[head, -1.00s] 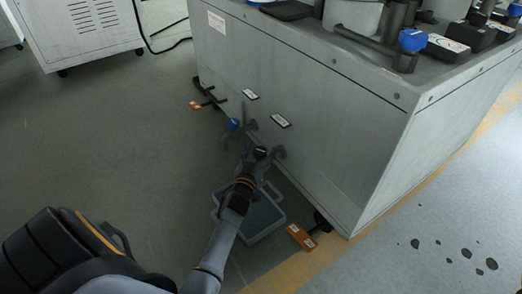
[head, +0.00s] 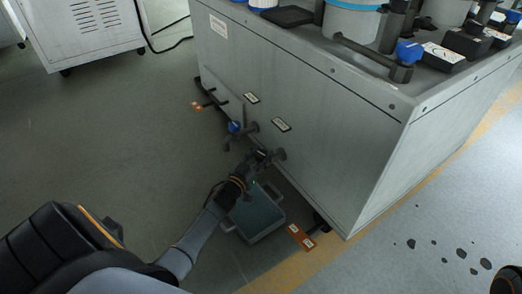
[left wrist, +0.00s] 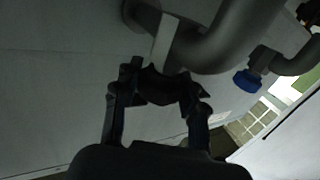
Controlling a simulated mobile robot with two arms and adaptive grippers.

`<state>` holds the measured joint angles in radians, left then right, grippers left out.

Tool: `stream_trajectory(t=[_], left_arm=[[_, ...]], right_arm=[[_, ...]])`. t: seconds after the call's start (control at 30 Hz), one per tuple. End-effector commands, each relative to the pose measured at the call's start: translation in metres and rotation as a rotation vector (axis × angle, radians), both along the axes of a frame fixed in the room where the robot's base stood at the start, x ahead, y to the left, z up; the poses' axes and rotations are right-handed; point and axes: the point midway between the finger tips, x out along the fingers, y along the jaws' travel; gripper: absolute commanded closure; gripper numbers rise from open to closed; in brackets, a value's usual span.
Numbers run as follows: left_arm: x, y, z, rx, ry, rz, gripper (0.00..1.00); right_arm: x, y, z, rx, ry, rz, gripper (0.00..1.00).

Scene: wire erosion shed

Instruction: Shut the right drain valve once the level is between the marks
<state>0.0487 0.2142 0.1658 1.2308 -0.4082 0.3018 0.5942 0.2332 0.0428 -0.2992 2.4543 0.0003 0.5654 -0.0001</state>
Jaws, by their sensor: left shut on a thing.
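The right drain valve (head: 278,155) sticks out low on the grey cabinet's front face, below a small label. My left gripper (head: 257,159) is at it, shut on its handle. In the left wrist view the fingers (left wrist: 158,88) close around the dark handle (left wrist: 163,75), under a thick curved pipe (left wrist: 225,40). The other drain valve, with a blue handle (head: 235,127), is to the left; its blue part also shows in the left wrist view (left wrist: 246,81). A grey open tray (head: 258,217) stands on the floor below; its level and any marks cannot be made out.
The grey cabinet (head: 300,80) fills the centre, with vessels and a blue-knobbed fitting (head: 409,53) on top. Orange-tagged feet (head: 301,237) stick out at its base. Dark spots (head: 462,253) lie on the floor at right.

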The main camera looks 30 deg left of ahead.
Motion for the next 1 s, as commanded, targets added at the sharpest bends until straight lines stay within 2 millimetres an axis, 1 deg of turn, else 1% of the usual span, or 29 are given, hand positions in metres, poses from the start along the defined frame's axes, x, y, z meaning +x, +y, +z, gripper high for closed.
stream_trajectory(t=[0.03,0.2,0.43,0.63,1.0], left_arm=[[-0.0003,0.0026,0.0026,0.007,0.004,-0.036,0.90],[0.0001,0.0025,0.0004,0.006,0.004,-0.148,0.90],[0.0004,0.0014,-0.0006,0.002,0.000,-0.257,0.90],[0.0002,0.0004,-0.0005,0.000,-0.001,-0.301,0.90],[0.0003,0.0004,-0.0002,-0.001,-0.001,-0.308,0.90]], right_arm=[[0.0018,-0.0001,0.0013,0.000,0.011,0.001,0.68],[0.0033,-0.0004,-0.0027,0.001,0.022,0.001,0.68],[0.0026,-0.0003,-0.0035,0.001,0.018,0.002,0.68],[0.0022,0.0000,-0.0030,-0.001,0.016,0.002,0.68],[0.0023,0.0001,-0.0028,0.000,0.016,0.002,0.68]])
